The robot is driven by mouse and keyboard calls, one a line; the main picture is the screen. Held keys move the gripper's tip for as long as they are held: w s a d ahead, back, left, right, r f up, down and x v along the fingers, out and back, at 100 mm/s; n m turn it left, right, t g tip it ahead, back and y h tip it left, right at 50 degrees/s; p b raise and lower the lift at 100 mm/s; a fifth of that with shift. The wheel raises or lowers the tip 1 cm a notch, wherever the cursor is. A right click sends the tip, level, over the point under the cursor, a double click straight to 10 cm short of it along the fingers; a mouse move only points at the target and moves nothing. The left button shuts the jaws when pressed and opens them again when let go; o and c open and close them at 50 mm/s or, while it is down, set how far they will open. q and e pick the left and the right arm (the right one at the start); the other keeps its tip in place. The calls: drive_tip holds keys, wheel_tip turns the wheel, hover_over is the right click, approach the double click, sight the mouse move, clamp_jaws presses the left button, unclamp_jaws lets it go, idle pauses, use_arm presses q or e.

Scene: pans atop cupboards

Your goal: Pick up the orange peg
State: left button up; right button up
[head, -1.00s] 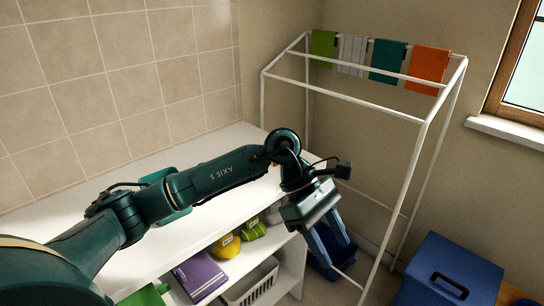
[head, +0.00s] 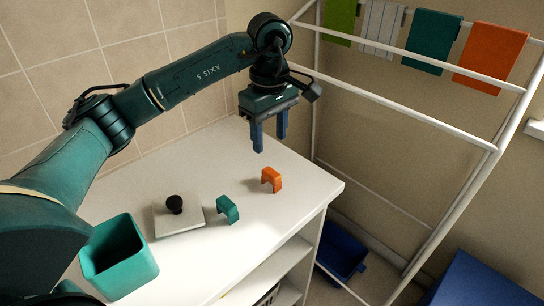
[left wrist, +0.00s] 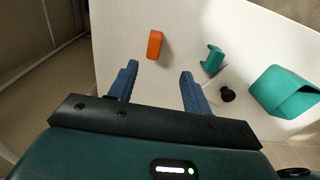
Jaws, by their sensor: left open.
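The orange peg (head: 271,179), a small arch-shaped block, stands on the white cupboard top (head: 290,215) near its right end. In the left wrist view the orange peg (left wrist: 155,44) lies beyond the fingertips, between their lines. My left gripper (head: 270,146) is open and empty, with its blue fingers pointing down above and behind the peg. It touches nothing. The left wrist view also shows the gripper (left wrist: 160,72) with its fingers apart. My right gripper is not in view.
A teal peg (head: 228,209) stands left of the orange one. A grey plate with a black knob (head: 174,204) and a teal bin (head: 119,258) are farther left. A white drying rack (head: 400,107) with hung cloths (head: 490,57) stands to the right. A tiled wall is behind.

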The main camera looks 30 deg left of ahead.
sight(272, 172)
use_arm(q)
drive_tip(key=f, duration=0.4)
drive_tip(key=f+p, duration=0.1)
drive_tip(key=f, duration=0.2)
drive_tip(key=shift+w+a, duration=0.2)
drive_tip(key=shift+w, duration=0.2)
drive_tip(key=shift+w+d+f+p, duration=0.1)
drive_tip(key=shift+f+p, duration=0.35)
drive_tip(key=shift+f, duration=1.1)
drive_tip(key=shift+w+f+p, duration=0.1)
drive_tip(key=shift+f+p, duration=0.3)
drive_tip(key=shift+f, duration=1.1)
drive_tip(key=shift+c, duration=0.2)
drive_tip(key=c, duration=1)
drive_tip(key=shift+r, duration=0.1)
wheel_tip(272, 172, up, 10)
drive_tip(key=shift+b, duration=0.85)
